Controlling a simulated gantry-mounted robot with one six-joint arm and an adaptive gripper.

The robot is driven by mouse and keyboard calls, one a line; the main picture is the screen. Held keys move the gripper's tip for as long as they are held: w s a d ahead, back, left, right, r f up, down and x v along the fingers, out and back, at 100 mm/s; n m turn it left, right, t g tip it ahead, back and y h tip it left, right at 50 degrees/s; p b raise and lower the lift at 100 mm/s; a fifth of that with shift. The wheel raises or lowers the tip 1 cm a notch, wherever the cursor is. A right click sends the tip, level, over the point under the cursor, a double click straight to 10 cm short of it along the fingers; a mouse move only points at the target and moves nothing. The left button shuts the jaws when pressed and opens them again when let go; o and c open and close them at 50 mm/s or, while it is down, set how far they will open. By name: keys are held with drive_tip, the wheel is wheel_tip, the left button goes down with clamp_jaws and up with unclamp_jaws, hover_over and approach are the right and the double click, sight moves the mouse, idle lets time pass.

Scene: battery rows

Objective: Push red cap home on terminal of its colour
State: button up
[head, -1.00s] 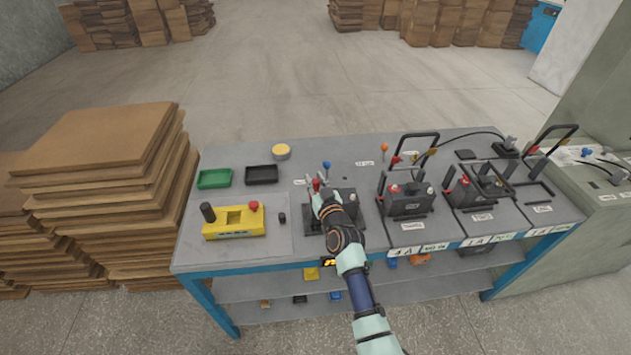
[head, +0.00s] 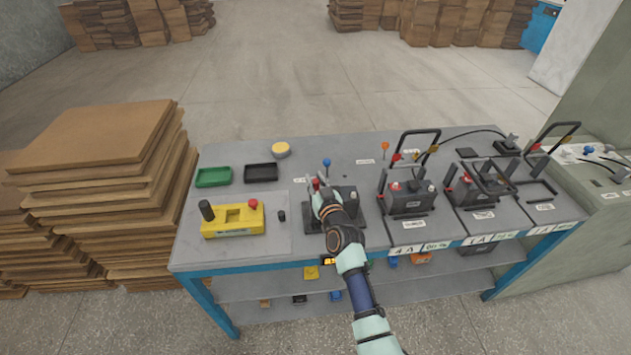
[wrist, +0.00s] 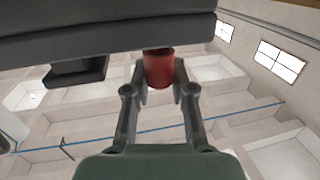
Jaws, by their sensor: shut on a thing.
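My gripper (head: 317,186) is over the left end of a dark battery (head: 345,197) at the middle of the bench. It is shut on the red cap (head: 316,184), a small red cylinder. In the wrist view the red cap (wrist: 159,70) sits between the two grey fingers. Its far end meets the edge of a dark grey body (wrist: 110,35), probably the battery. The terminal under the cap is hidden, and I cannot tell how far the cap sits on it.
Behind my gripper stands a blue-topped post (head: 326,163). To the right is another battery (head: 408,199) with a tall black handle frame (head: 415,134). To the left are a yellow fixture (head: 233,221), a green tray (head: 213,177) and a black tray (head: 261,173).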

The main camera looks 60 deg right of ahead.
drive_tip(key=shift+f+b, duration=1.1)
idle(1.5)
drive_tip(key=o, duration=0.9)
drive_tip(key=shift+r, duration=0.1)
drive_tip(key=o, duration=0.4)
drive_tip(key=shift+r+p, duration=3)
drive_tip(key=shift+r, duration=0.55)
drive_tip(key=shift+a, duration=0.1)
